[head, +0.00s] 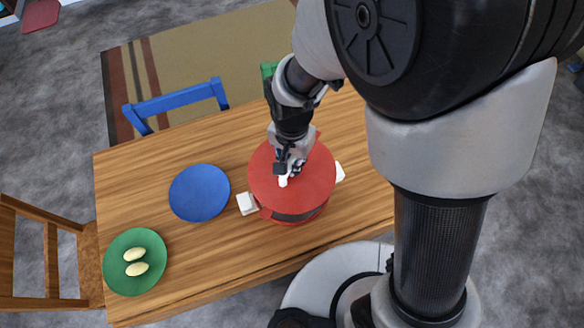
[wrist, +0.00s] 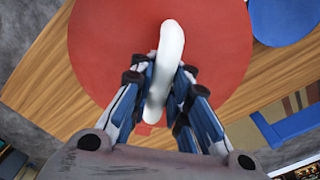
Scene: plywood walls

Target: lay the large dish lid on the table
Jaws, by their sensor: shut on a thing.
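The large dish lid (head: 310,178) is a red disc with a white handle (wrist: 165,65) across its top. My gripper (head: 287,170) is above it and shut on the handle; the wrist view shows the fingers (wrist: 158,100) on both sides of it. Below the lid is a red dish (head: 293,217) with white side handles, one at its left (head: 246,204) and one at its right (head: 340,173). I cannot tell whether the lid touches the rim. The wooden table (head: 215,245) carries the dish.
A blue plate (head: 199,193) lies left of the dish. A green plate (head: 119,275) with two pale oval items (head: 136,262) is at the table's left end. Chairs stand at the left (head: 50,255) and far side (head: 175,103). Bare wood shows between the plates and along the front.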

